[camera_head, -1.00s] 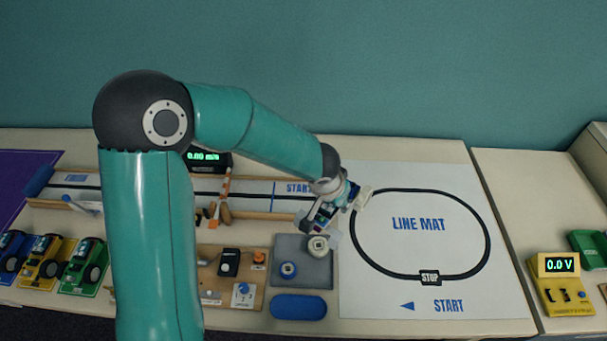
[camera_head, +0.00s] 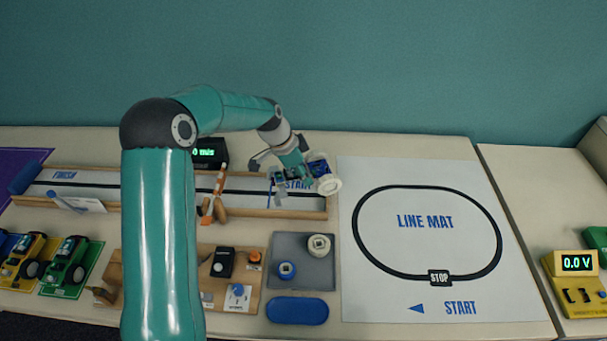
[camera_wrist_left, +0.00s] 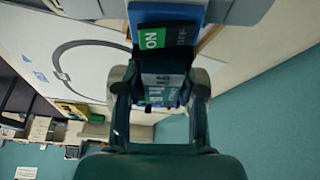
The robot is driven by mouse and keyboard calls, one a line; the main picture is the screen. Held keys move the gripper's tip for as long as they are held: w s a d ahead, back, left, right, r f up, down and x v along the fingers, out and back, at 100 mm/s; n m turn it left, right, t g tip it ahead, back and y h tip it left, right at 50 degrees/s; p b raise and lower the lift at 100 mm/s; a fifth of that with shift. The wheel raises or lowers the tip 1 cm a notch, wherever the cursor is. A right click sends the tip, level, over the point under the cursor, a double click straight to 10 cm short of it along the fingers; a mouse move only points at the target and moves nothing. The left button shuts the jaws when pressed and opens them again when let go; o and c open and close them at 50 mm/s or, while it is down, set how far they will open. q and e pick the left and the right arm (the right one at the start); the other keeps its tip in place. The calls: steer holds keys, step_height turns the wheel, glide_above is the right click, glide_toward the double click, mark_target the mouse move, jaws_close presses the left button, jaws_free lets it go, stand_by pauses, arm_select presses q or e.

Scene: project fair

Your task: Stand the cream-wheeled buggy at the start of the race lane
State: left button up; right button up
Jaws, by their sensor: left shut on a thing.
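My left gripper (camera_head: 299,172) is shut on the cream-wheeled buggy, whose blue body (camera_head: 319,163) and a cream wheel (camera_head: 328,186) show in the head view. The buggy is over the right end of the race lane (camera_head: 120,190), close to the blue START lettering and line. Whether its wheels touch the lane I cannot tell. In the left wrist view, the buggy (camera_wrist_left: 165,14) sits between my gripper's fingers (camera_wrist_left: 160,85), with a green and black ON/OFF label facing the camera. The gripper hides part of the buggy and the START word. My right gripper is not in view.
The white line mat (camera_head: 425,300) is clear at right.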

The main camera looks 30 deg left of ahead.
arm_select(q)
steer(key=a+m, duration=0.1)
steer(key=w+a+f+m+b, duration=0.1)
steer(key=w+a+m+g+h, duration=0.1)
steer(key=shift+w+f+m+b, duration=0.15)
steer(key=shift+f+m+b, duration=0.1)
steer(key=shift+m+b, duration=0.15)
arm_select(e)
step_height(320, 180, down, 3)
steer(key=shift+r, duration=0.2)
arm_select(q)
steer(key=shift+f+b, duration=0.95)
steer(key=shift+f, duration=0.9)
steer(key=shift+f+b, duration=0.65)
steer(key=shift+f, duration=0.1)
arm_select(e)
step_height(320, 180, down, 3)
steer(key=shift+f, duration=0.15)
arm_select(q)
steer(key=shift+s+r, duration=0.15)
steer(key=shift+s, duration=0.1)
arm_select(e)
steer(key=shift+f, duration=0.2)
arm_select(q)
steer(key=shift+b, duration=0.4)
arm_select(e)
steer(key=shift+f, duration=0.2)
